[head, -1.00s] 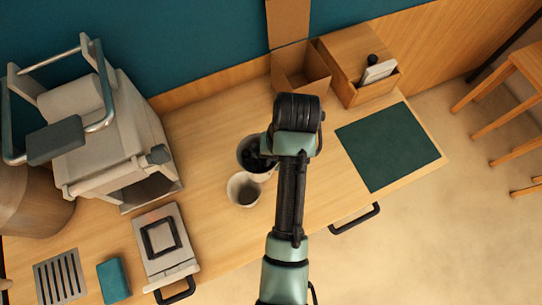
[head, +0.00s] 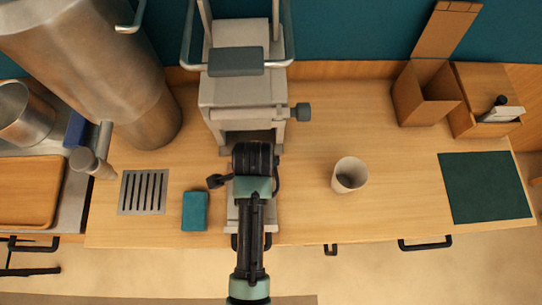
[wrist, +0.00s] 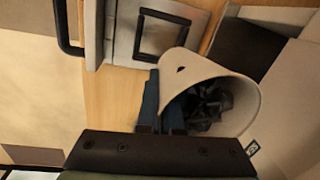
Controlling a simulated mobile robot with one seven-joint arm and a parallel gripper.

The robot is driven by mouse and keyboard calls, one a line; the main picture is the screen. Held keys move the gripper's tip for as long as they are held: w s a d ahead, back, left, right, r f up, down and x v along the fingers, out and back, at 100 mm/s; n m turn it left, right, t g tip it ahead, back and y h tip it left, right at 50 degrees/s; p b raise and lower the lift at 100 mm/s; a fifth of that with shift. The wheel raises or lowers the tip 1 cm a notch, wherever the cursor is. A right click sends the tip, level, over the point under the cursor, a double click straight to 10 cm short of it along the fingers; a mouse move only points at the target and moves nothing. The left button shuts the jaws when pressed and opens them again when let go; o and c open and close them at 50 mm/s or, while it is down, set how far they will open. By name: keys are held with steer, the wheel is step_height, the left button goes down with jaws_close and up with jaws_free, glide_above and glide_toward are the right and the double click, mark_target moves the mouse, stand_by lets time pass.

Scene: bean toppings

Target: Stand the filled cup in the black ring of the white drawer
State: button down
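The filled cup (wrist: 175,78) is white with dark contents and lies large in the wrist view, its open mouth towards the lower right of the picture. My gripper (wrist: 163,110) has its dark blue fingers against the cup's side and appears shut on it. The white drawer (wrist: 122,20) with the black square ring (wrist: 140,42) shows beyond the cup; the cup overlaps the ring's lower right corner in the picture. I cannot tell its height above the drawer. In the head view my arm covers most of the drawer (head: 231,214), and the ring and held cup are hidden.
The white machine (head: 240,92) stands right behind the drawer. A second white cup (head: 350,176) stands on the counter to the right. A teal block (head: 195,211) and slotted grate (head: 143,193) lie left. A green mat (head: 484,187) and wooden boxes (head: 427,97) are far right.

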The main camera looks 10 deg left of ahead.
steer(key=shift+s+a+f+m+h+b, duration=0.15)
steer(key=shift+s+a+f+m+b, duration=0.4)
steer(key=shift+m, duration=0.55)
steer(key=shift+s+a+f+m+h+b, duration=0.1)
steer(key=shift+s+a+f+m+b, duration=0.3)
steer(key=shift+f+m, duration=0.6)
steer(key=shift+s+a+f+m+h+b, duration=0.15)
steer(key=shift+s+a+f+m+b, duration=0.15)
steer(key=shift+s+a+f+m, duration=0.65)
steer(key=shift+w+d+r+m, duration=0.2)
steer(key=shift+w+r+m, duration=0.05)
steer(key=shift+w+r, duration=0.15)
steer(key=shift+p, duration=0.55)
steer(key=shift+f+b, duration=0.7)
steer(key=shift+f, duration=0.7)
steer(key=c, duration=1)
jaws_free()
steer(key=shift+s, duration=0.1)
